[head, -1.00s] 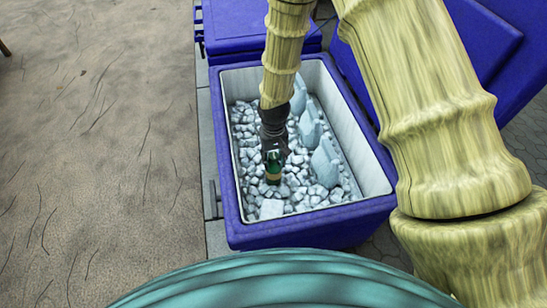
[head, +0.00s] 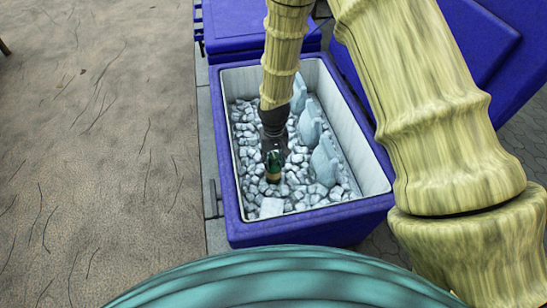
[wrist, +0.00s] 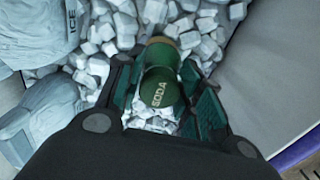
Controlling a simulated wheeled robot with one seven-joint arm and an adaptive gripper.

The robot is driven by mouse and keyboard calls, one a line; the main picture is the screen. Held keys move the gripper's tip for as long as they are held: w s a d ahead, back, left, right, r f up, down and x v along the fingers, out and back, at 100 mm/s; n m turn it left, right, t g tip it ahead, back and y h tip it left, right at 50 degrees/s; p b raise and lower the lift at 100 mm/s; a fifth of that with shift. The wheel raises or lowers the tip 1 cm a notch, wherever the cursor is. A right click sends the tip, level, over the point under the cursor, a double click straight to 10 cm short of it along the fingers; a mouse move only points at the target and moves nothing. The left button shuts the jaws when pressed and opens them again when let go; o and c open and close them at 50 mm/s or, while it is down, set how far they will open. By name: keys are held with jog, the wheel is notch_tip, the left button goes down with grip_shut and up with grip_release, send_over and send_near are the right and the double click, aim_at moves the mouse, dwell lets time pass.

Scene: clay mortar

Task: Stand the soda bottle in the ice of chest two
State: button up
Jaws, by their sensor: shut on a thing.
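The soda bottle is dark green with a tan band and shows in the head view (head: 273,177). In the wrist view the bottle (wrist: 160,85) bears the word SODA and lies between my gripper's fingers. My gripper (head: 273,158) is shut on the bottle, inside a blue chest (head: 228,190) with a pale lining. The bottle's lower end is at the ice (head: 245,140); how deep it sits in the ice I cannot tell. My gripper also shows in the wrist view (wrist: 165,100). I see no number on this chest.
Several grey ice bags (head: 324,160) stand along the chest's right side; one ICE bag (wrist: 50,35) shows left in the wrist view. A pale block (head: 271,208) lies at the near end. Another blue chest (head: 235,25) stands behind. Open ground is at left.

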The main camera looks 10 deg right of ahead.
jog(key=shift+f, duration=0.25)
jog(key=o, duration=1.1)
jog(key=o, duration=0.5)
jog(key=shift+c, duration=0.2)
notch_tip(320, 180, up, 27)
jog(key=p, duration=2.3)
jog(key=shift+p, duration=0.3)
